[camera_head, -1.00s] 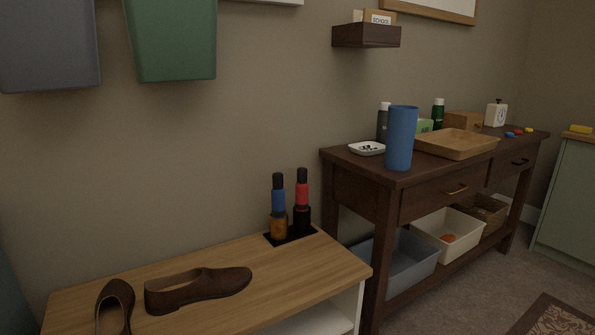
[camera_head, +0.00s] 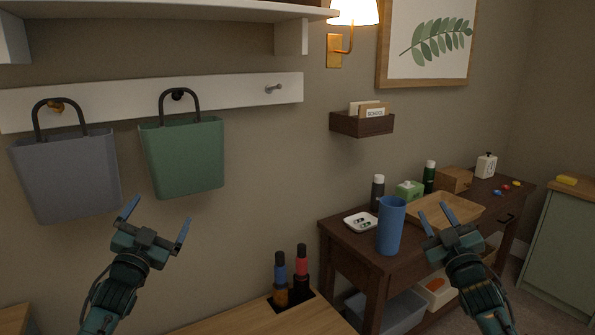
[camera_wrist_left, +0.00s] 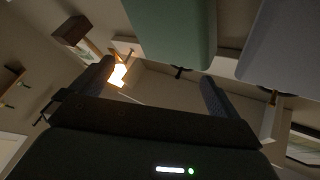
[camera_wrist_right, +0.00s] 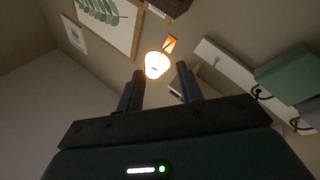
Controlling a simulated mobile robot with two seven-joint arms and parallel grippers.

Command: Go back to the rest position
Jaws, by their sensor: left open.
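My left gripper (camera_head: 157,220) is raised in front of the wall, below the grey and green bags in the head view. Its blue-tipped fingers are wide apart with nothing between them, as the left wrist view (camera_wrist_left: 155,80) also shows. My right gripper (camera_head: 434,213) is raised in front of the dark console table, and its image overlaps the wooden tray. Its fingers are apart, less widely than the left ones, and the gap between them is empty in the right wrist view (camera_wrist_right: 160,85).
A grey bag (camera_head: 68,175) and a green bag (camera_head: 183,157) hang from a white peg rail (camera_head: 235,95). A blue cup (camera_head: 390,228) and a wooden tray (camera_head: 462,205) stand on the dark console (camera_head: 345,232). Two bottles stand on the wooden bench (camera_head: 240,322). A lit lamp (camera_head: 354,12) is above.

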